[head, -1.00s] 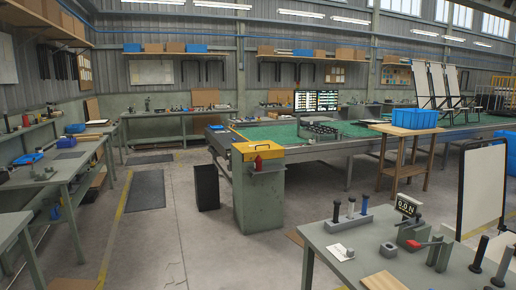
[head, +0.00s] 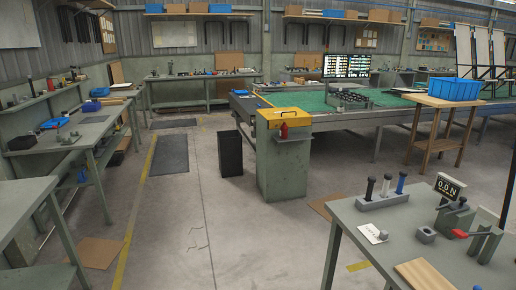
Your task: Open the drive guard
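A yellow cover (head: 284,117), which looks like the drive guard, lies closed on top of a green cabinet (head: 283,165) in the middle distance. A small dark mark shows on its front. A red object (head: 284,130) stands on a small shelf on the cabinet's front, just below the yellow cover. The cabinet stands at the near left end of a long green-topped table (head: 385,102). Neither of my grippers is in view.
A black bin (head: 230,153) stands left of the cabinet. A workbench (head: 375,225) with tools fills the lower right. Benches (head: 70,142) line the left. Open floor (head: 210,225) lies between, with dark mats (head: 172,155) and a cardboard sheet (head: 97,252).

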